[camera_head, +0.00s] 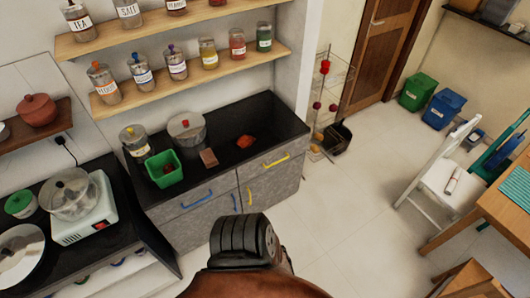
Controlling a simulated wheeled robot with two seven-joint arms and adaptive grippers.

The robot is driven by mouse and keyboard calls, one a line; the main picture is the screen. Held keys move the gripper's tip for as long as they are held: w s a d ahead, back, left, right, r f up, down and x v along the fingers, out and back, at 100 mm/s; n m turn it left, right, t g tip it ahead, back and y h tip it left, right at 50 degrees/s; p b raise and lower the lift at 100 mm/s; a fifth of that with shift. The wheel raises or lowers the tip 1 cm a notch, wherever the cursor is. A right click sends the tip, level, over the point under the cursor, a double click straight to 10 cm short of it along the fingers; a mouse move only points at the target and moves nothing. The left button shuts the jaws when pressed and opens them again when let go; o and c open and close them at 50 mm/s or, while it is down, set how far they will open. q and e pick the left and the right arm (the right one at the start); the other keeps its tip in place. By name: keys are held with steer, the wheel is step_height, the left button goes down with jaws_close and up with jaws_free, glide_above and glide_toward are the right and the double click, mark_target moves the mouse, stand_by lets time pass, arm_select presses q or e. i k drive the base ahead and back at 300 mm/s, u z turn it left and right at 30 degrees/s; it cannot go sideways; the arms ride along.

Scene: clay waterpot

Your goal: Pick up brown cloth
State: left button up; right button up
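A small crumpled orange-brown item (245,141), which looks like the cloth, lies on the black counter (275,130) towards its right part. It is small in this view and its weave cannot be made out. A flat brown block (208,157) lies to its left, apart from it. Neither of my grippers shows in the head view. A dark ribbed part and a rounded brown shape fill the bottom middle of the view; I cannot tell for sure what they are.
A green bin (164,169), a lidded metal pot (187,130) and a glass jar (134,141) stand on the counter's left part. Shelves of jars hang above. A stove (85,211) stands at left. A white chair (450,180) and wooden table stand right; floor between is clear.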

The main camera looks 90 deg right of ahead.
mark_target(208, 157)
steer(key=z, duration=2.2)
